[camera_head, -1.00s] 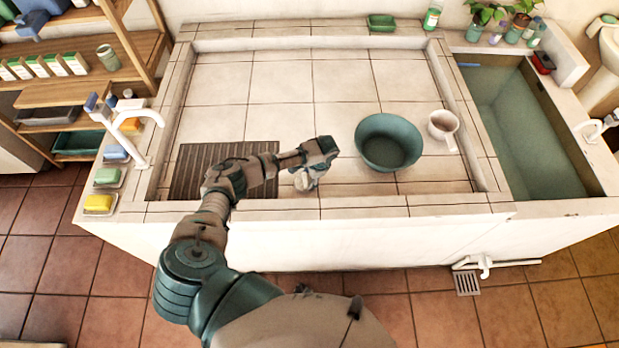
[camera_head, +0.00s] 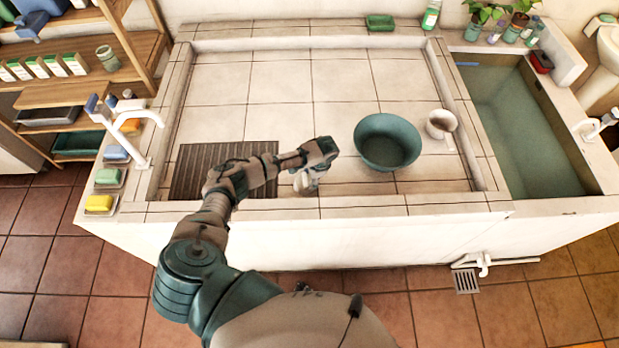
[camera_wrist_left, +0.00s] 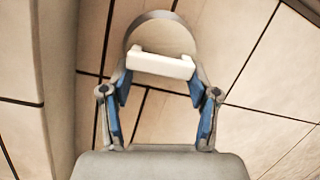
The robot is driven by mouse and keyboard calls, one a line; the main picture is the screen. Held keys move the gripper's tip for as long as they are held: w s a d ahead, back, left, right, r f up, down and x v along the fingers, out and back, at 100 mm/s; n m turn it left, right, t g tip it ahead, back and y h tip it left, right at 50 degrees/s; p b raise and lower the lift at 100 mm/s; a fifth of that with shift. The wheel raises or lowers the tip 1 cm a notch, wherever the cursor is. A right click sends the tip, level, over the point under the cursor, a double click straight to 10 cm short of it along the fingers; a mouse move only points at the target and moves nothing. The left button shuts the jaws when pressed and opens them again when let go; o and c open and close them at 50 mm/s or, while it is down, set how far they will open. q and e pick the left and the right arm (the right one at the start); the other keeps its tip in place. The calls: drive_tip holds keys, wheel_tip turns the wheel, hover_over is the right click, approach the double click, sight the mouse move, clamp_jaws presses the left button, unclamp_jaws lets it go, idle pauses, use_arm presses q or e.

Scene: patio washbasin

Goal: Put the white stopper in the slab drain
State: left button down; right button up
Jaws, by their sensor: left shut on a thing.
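My left gripper (camera_head: 308,176) reaches over the front of the tiled slab (camera_head: 280,80), just right of the dark ribbed mat (camera_head: 190,180). In the left wrist view, its blue-padded fingers (camera_wrist_left: 160,88) are shut on the white stopper (camera_wrist_left: 160,64), a pale bar with a round grey-rimmed disc beyond it. In the head view the stopper is small and partly hidden by the gripper; its exact height above the tiles is hard to tell. I cannot make out the slab drain; the gripper, arm or mat may hide it. My right gripper is not in view.
A teal bowl (camera_head: 388,143) and a white mug (camera_head: 441,126) stand on the slab to the right. A raised tiled rim (camera_head: 360,206) edges the slab. A water-filled trough (camera_head: 530,140) lies farther right. A white tap (camera_head: 140,135) stands at left. The slab's back is clear.

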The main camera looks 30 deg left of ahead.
use_arm(q)
drive_tip(key=shift+f+b, duration=0.3)
drive_tip(key=shift+f, duration=0.4)
drive_tip(key=c, duration=0.6)
unclamp_jaws()
drive_tip(key=shift+o, duration=0.2)
drive_tip(key=p+v, duration=1)
drive_tip(key=v, duration=0.1)
drive_tip(key=shift+p, duration=0.3)
